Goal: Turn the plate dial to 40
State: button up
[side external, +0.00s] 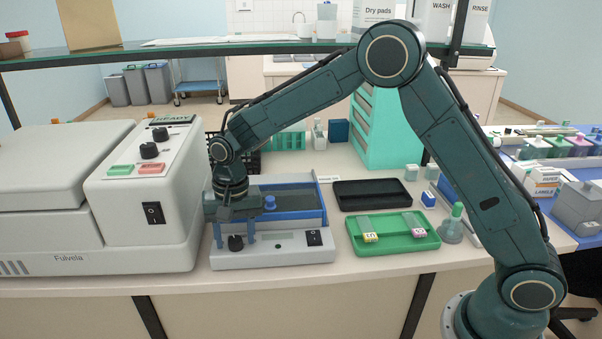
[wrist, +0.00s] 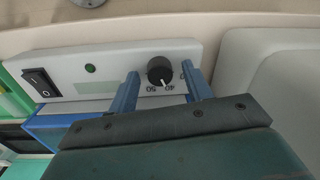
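The plate dial (wrist: 159,69) is a small black knob on the grey front panel of the slide plate unit (side external: 283,258). In the wrist view its white pointer line points down and slightly right, close to a printed mark that looks like 40, though the print is small and upside down. My gripper (wrist: 160,72) is open, with one blue finger on each side of the dial and a visible gap to the knob. In the side view the gripper (side external: 235,240) reaches down over the unit's front left, and its fingers flank the dial (side external: 235,243).
A black rocker switch (wrist: 40,83) and a green light (wrist: 90,69) are on the same panel. A large grey Fulvela machine (side external: 100,220) stands close on the left. A green tray (side external: 393,245) with slides and a black tray (side external: 372,195) are to the right.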

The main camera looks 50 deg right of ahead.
aim_at(239, 238)
jog(key=shift+r, duration=0.1)
notch_tip(239, 238, up, 14)
jog(key=shift+s+d+f, duration=0.2)
jog(key=shift+d, duration=0.05)
dwell(0.5)
dwell(0.4)
